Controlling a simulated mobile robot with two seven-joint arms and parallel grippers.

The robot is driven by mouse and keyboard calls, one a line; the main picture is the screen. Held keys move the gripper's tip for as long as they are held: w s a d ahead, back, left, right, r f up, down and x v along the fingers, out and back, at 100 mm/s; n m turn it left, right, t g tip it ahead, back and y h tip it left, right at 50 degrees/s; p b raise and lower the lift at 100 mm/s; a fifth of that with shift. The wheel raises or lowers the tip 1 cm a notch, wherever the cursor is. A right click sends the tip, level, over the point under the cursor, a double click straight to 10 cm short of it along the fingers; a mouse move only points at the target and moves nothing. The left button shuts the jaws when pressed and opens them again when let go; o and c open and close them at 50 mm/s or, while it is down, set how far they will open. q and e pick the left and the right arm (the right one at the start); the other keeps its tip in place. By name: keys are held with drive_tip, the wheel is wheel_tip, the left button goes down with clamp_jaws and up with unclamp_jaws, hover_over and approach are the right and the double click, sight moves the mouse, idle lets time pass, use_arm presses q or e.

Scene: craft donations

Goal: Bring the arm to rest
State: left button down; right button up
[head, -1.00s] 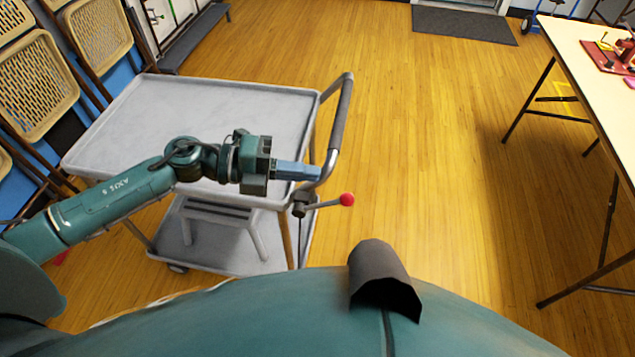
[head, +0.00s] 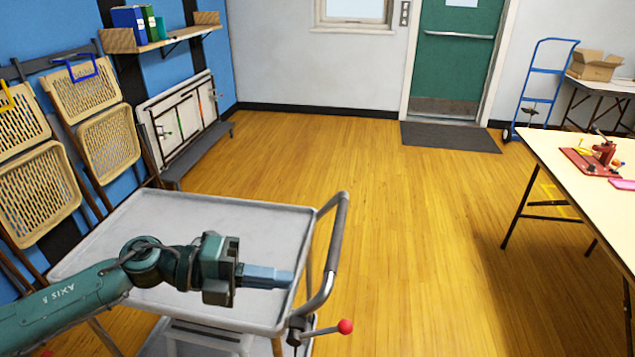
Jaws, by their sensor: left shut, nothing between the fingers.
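My left gripper (head: 266,277) comes in from the left at the end of my green arm. Its blue fingers are closed together with nothing between them. It points to the right, in front of the right part of the grey cart's (head: 163,216) top in the picture, near the push handle (head: 336,245). I cannot tell how high it is above the cart. The cart's top looks empty where it shows. My right gripper is not in view.
A lever with a red knob (head: 345,326) sticks out at the cart's front right corner. Folded chairs (head: 100,125) lean on the left wall. A table (head: 560,163) stands at right with a red device (head: 598,156). The wooden floor (head: 400,230) between is clear, up to a dark mat (head: 450,136).

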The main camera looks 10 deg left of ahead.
use_arm(q)
wheel_tip(320, 180, down, 9)
drive_tip(key=d+n+t+y, duration=0.1)
drive_tip(key=n+t+y, duration=0.4)
drive_tip(key=n+t, duration=1.2)
drive_tip(key=s+a+f+n+g+y, duration=0.1)
drive_tip(key=s+f+n+g+y, duration=0.2)
drive_tip(key=f+n, duration=0.4)
drive_tip(key=s+a+f+n+g+y, duration=0.2)
drive_tip(key=s+f+n+g+y, duration=0.2)
drive_tip(key=s+f+n+g, duration=0.2)
wheel_tip(320, 180, down, 3)
drive_tip(key=shift+s+a+r+n+y, duration=0.1)
drive_tip(key=shift+s+a+n+y, duration=0.2)
drive_tip(key=shift+s+n, duration=0.7)
drive_tip(key=shift+s, duration=0.1)
